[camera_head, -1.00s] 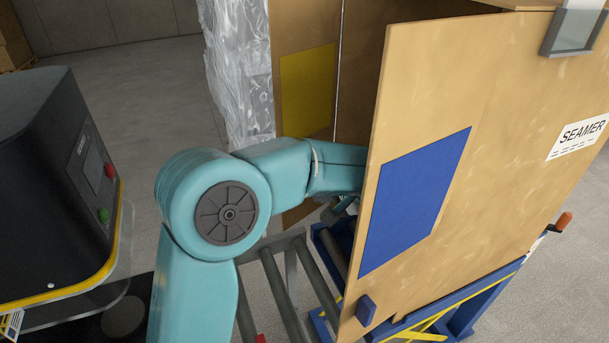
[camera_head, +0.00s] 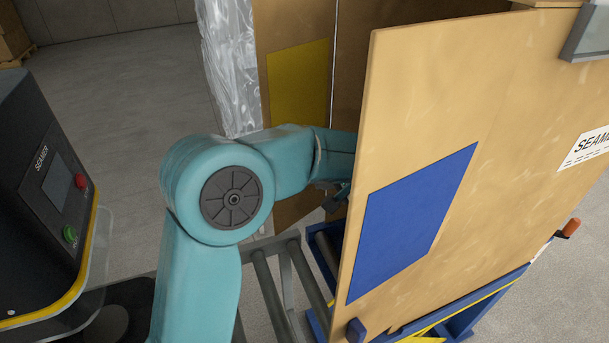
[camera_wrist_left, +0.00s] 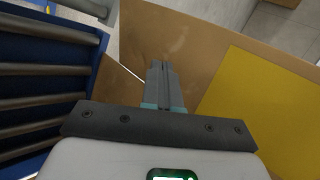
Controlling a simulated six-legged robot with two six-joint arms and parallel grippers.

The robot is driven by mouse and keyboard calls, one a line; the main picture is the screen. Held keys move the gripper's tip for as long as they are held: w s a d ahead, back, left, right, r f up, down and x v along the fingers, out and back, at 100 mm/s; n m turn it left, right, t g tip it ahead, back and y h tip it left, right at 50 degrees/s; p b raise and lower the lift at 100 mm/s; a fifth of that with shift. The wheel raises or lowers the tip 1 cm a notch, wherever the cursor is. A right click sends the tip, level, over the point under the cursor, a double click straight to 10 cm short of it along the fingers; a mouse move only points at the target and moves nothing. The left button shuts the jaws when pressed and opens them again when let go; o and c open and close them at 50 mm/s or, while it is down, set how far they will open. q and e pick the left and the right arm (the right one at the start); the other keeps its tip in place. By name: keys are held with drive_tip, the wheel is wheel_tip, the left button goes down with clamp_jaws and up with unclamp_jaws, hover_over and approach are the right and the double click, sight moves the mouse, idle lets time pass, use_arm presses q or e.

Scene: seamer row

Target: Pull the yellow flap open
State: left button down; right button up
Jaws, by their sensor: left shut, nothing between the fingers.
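The yellow flap is a brown cardboard panel with a yellow patch (camera_head: 298,85), standing behind my left arm in the head view. In the left wrist view its yellow patch (camera_wrist_left: 262,112) fills the right side, with bare brown board beside it. My left gripper (camera_wrist_left: 162,70) is shut and empty, its fingers in front of the bare brown board, left of the patch. I cannot tell whether they touch it. In the head view the left gripper (camera_head: 338,198) is mostly hidden behind the near flap with a blue patch (camera_head: 412,222). My right gripper is not in view.
The near flap stands close on the right of my left arm. A black seamer control box (camera_head: 45,190) stands at the left. A roller conveyor (camera_head: 285,285) with a blue frame lies below. A plastic-wrapped stack (camera_head: 228,65) is behind. Open floor (camera_head: 120,100) shows at upper left.

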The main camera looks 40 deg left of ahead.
use_arm(q)
drive_tip(key=s+a+r+p+x, duration=0.1)
drive_tip(key=p+x, duration=0.2)
drive_tip(key=x, duration=0.9)
drive_tip(key=shift+w+a+r+p, duration=0.35)
drive_tip(key=shift+a, duration=0.1)
drive_tip(key=shift+s, duration=0.1)
